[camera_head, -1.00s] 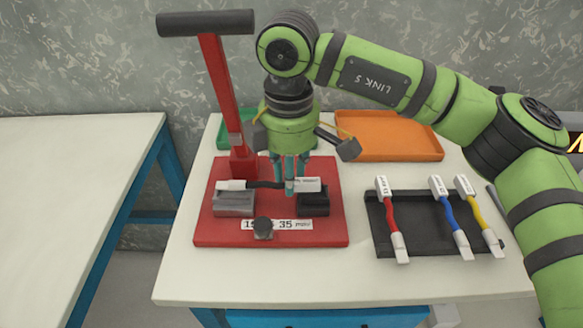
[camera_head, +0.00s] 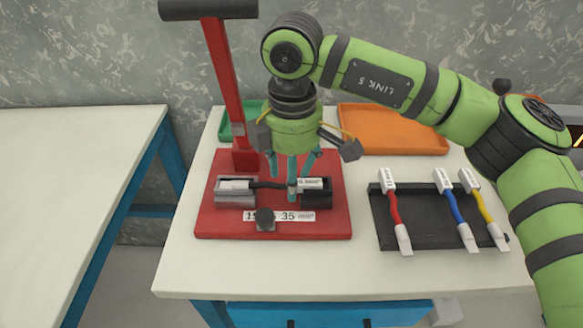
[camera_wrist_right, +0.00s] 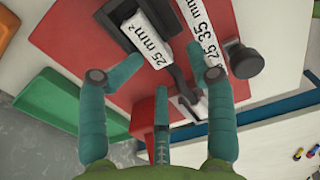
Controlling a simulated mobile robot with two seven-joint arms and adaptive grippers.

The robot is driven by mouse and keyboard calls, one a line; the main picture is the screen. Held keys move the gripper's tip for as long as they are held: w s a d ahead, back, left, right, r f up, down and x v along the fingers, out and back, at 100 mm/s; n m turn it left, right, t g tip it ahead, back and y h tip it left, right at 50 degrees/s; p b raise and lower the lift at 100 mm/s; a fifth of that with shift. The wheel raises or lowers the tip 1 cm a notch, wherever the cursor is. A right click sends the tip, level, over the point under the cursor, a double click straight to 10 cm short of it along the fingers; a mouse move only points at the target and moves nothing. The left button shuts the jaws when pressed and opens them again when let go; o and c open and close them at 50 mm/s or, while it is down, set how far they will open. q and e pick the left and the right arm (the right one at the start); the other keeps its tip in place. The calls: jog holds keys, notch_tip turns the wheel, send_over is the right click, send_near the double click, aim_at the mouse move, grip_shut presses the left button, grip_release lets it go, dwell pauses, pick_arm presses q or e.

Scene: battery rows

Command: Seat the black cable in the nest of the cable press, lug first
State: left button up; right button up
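The cable press has a red base (camera_head: 215,222) and a raised red lever (camera_head: 222,90). The black cable (camera_head: 265,185) lies across its two blocks. Its left, pale end sits in the grey block (camera_head: 237,200); its labelled right end sits in the black block (camera_head: 317,201). In the right wrist view the label (camera_wrist_right: 150,45) reads 25 mm² and the dark cable (camera_wrist_right: 180,80) runs on from it. My right gripper (camera_head: 292,178) is over the cable's right part, its fingers spread. In the wrist view the gripper (camera_wrist_right: 163,75) is open. My left gripper is not in view.
A black rack (camera_head: 430,238) with red, blue and yellow cables is right of the press. An orange tray (camera_head: 395,130) and a green tray (camera_head: 230,130) are behind. A dark knob (camera_head: 265,218) stands at the press front. The front table strip is clear.

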jog(key=shift+d+f, duration=0.2)
jog(key=shift+f, duration=0.1)
jog(key=shift+r, duration=0.1)
jog(key=shift+a+r, duration=0.1)
jog(key=shift+w+r, duration=0.1)
jog(key=shift+r, duration=3.9)
